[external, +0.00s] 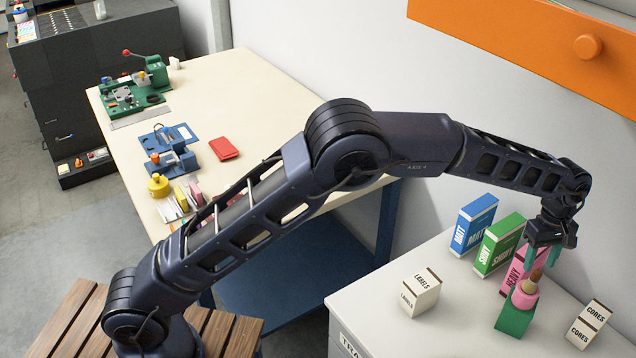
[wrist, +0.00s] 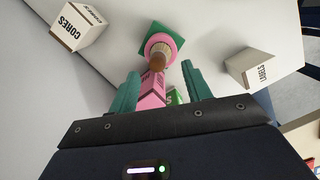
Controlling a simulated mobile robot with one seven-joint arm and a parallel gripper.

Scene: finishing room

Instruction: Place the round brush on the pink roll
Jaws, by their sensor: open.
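The round brush (external: 536,275) has a brown handle and lighter bristles. It appears to stand on the pink roll (external: 523,298), which sits on a green block (external: 515,318). In the wrist view the brush (wrist: 158,60) overlaps the roll (wrist: 161,40), with the green block (wrist: 150,27) behind; I cannot tell if it rests inside the roll's opening. My gripper (external: 541,257) points down just above and behind the brush. Its teal fingers are spread apart in the wrist view (wrist: 160,88), with nothing held between them.
A pink box (external: 517,267), green box (external: 499,243) and blue box (external: 473,222) stand behind the roll. A LABELS box (external: 421,292) is left and a CORES box (external: 588,324) right. An orange drawer front (external: 530,40) overhangs. The counter's front left is clear.

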